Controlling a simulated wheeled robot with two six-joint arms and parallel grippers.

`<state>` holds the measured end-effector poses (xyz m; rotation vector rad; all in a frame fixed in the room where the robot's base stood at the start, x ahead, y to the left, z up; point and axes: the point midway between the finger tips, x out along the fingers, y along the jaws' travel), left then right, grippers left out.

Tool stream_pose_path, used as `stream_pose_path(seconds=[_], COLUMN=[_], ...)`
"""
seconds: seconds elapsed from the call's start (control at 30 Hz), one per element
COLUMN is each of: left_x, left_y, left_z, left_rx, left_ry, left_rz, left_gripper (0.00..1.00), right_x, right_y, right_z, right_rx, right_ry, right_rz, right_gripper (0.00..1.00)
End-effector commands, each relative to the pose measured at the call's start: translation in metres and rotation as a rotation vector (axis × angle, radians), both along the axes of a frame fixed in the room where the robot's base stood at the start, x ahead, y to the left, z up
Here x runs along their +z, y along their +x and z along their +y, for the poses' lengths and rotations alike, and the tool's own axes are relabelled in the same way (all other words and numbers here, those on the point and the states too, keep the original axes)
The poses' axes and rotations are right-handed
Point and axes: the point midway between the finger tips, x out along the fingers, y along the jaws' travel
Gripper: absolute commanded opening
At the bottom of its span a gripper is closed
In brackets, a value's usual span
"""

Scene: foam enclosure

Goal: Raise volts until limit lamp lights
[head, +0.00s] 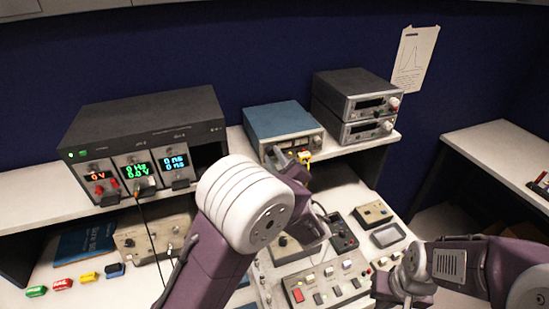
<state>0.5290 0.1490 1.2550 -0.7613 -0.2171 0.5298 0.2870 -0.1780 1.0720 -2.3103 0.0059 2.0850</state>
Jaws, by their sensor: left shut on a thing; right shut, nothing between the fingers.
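A blue-topped instrument (281,117) stands on the shelf, with its front panel partly covered by my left arm. My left gripper (303,158) is at that panel, shut on what looks like a small knob; the wrist hides most of the contact. A yellow part shows right at the fingertips. A grey rack (145,125) at left has lit readouts: a red one (96,176) showing 0 V, a green one with 0 Hz and 0.0 V, and a blue one with 0 ns. I cannot tell which lamp is the limit lamp. My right gripper (384,287) is shut and empty at the lower right.
Two stacked grey instruments (355,105) stand right of the blue one. Below the shelf are a button panel (318,286), a beige box (152,238), a grey tray (387,235) and several coloured blocks (62,285). A side table (500,160) is at right.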

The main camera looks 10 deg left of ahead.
Motion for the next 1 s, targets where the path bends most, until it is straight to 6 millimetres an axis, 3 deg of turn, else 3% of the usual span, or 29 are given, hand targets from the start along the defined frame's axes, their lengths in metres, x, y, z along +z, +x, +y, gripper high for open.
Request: stream_pose_path(seconds=[0.27, 1.0], left_x=[0.000, 0.002], left_y=[0.000, -0.001], left_z=[0.000, 0.001], left_rx=[0.001, 0.001], left_ry=[0.073, 0.540], left_rz=[0.048, 0.362], left_gripper=[0.00, 0.00], right_x=[0.000, 0.014], right_y=[0.000, 0.000], right_z=[0.000, 0.000], right_rx=[0.000, 0.000], right_ry=[0.000, 0.000], right_rz=[0.000, 0.000], right_gripper=[0.00, 0.00])
